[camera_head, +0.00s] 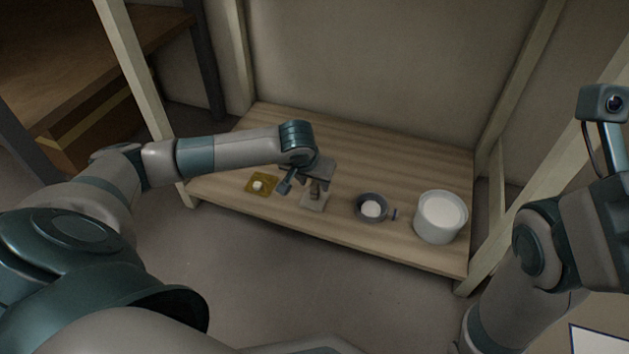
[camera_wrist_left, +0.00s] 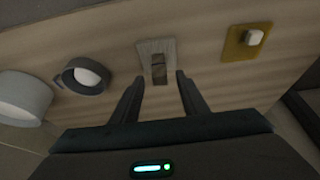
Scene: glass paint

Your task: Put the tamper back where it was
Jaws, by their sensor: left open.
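The tamper, as far as I can tell, is the small grey-brown piece (camera_head: 315,188) on a pale grey square pad (camera_head: 312,204) on the wooden shelf. In the left wrist view, the tamper (camera_wrist_left: 159,70) shows between the fingertips, with the grey pad (camera_wrist_left: 147,48) behind it. My left gripper (camera_head: 301,186) is open above the pad, one finger on each side of the tamper in the wrist view. I cannot tell whether the fingers touch it. My right arm is at the right edge, with its fingers outside the picture.
A yellow pad (camera_head: 251,188) with a small white block (camera_head: 258,186) lies left of the grey pad. A dark handled bowl (camera_head: 359,211) with white contents and a white pot (camera_head: 438,230) stand to the right. Pale posts (camera_head: 135,70) frame the shelf.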

